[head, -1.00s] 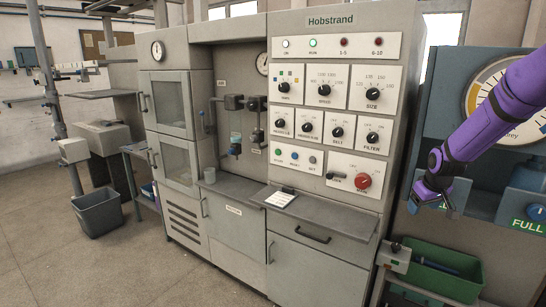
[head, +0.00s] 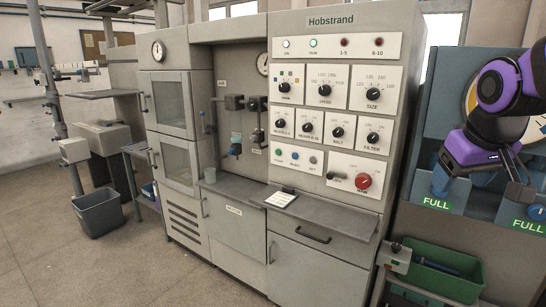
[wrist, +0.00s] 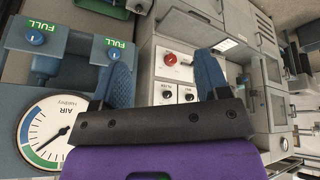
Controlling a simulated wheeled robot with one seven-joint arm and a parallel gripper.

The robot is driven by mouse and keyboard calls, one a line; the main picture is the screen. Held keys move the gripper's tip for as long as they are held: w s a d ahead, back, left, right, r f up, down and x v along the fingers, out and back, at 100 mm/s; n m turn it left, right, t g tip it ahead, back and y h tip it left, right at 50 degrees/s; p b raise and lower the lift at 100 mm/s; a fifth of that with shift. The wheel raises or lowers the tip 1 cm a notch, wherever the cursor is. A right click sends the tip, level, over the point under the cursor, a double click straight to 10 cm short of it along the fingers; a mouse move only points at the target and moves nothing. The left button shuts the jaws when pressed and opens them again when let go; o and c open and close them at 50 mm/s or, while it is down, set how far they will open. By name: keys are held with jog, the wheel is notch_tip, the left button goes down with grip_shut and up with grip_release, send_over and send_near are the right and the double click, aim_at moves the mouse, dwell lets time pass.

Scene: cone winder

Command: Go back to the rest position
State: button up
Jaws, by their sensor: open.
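My gripper (head: 480,188) is at the right of the head view, in front of the blue-grey panel with the air gauge. Its two blue fingers are spread apart and point downward there. In the wrist view my gripper (wrist: 163,72) shows its fingers wide apart with nothing between them. Beyond the fingers are the red main knob (wrist: 170,58) and the Hobstrand machine's grey front. The gripper appears apart from every surface. My arm hides part of the air gauge in the head view.
The Hobstrand cabinet (head: 318,258) stands at centre, its grey shelf (head: 330,217) jutting out. The air gauge (wrist: 43,132) and blue knobs under FULL labels are close to the gripper. A green bin (head: 445,285) is low at right. Open floor (head: 130,270) lies at left.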

jog(key=s+a+y, duration=0.1)
jog(key=s+a, duration=0.1)
jog(key=s, duration=1.1)
jog(key=shift+s+a+r+m+t, duration=0.15)
jog(key=shift+s+a+m+t, duration=0.15)
jog(key=shift+m, duration=0.1)
